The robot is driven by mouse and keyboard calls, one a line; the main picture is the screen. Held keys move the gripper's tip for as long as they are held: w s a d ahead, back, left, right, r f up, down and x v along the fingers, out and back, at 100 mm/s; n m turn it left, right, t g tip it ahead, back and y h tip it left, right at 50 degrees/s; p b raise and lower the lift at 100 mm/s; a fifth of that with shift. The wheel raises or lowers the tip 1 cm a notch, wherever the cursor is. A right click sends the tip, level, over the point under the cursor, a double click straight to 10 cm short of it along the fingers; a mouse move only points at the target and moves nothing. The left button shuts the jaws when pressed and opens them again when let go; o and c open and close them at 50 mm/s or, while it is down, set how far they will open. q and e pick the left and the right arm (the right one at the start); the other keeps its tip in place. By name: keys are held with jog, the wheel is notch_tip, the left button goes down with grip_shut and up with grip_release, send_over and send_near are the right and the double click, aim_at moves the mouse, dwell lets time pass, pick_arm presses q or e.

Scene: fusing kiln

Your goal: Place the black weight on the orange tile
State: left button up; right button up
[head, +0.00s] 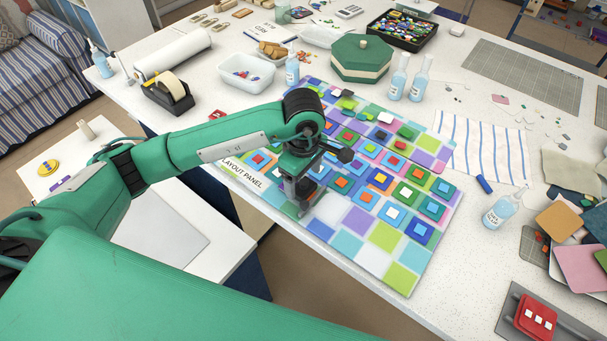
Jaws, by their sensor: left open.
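My left gripper (302,204) points down over the near left part of the layout panel (352,249), close to its surface. It is open, and I see nothing held in it. Several tiles on the panel have small orange squares, such as one with an orange centre (341,182) right of the gripper. A larger plain orange tile (558,222) lies at the right side of the table. I cannot tell which one is the orange tile of the task. I cannot clearly pick out the black weight; my left arm hides part of the panel. My right gripper is not in view.
A green lidded box (361,58), clear bottles (398,78) and a white tub (245,72) stand behind the panel. A black tape dispenser (168,93) is at left. A striped cloth (482,146) and a glue bottle (501,211) lie to the right.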

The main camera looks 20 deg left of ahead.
aim_at(303, 183)
pick_arm(q)
jog(key=shift+r+p, duration=0.4)
jog(key=shift+r, duration=0.2)
jog(key=shift+r+b, duration=0.25)
jog(key=shift+b, duration=0.1)
notch_tip(303, 183, up, 11)
jog(key=b, duration=0.3)
